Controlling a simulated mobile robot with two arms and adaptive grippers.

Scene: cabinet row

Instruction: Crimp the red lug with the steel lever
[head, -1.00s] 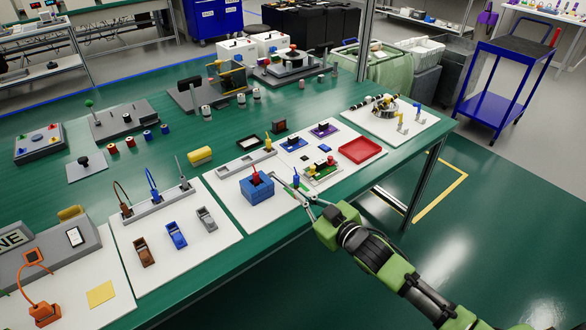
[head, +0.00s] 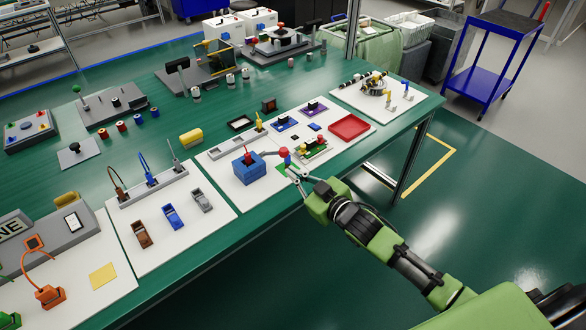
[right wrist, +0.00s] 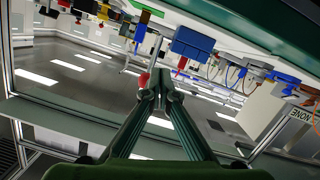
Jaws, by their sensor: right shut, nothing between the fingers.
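The blue crimp block (head: 250,172) stands on a white board, with the small red lug (head: 247,154) upright on its top. The steel lever (head: 268,154) reaches from the block to the right and ends in a red knob (head: 283,152). My right gripper (head: 289,171) is shut and empty, just in front of and right of the knob. In the right wrist view, the block (right wrist: 193,43), the steel lever (right wrist: 155,52) and its red knob (right wrist: 144,80) show beyond my fingertips (right wrist: 160,88). Contact with the knob cannot be told. My left gripper is out of view.
Brown, blue and grey clips (head: 172,217) lie on the board to the left. The floor in front of the table is clear.

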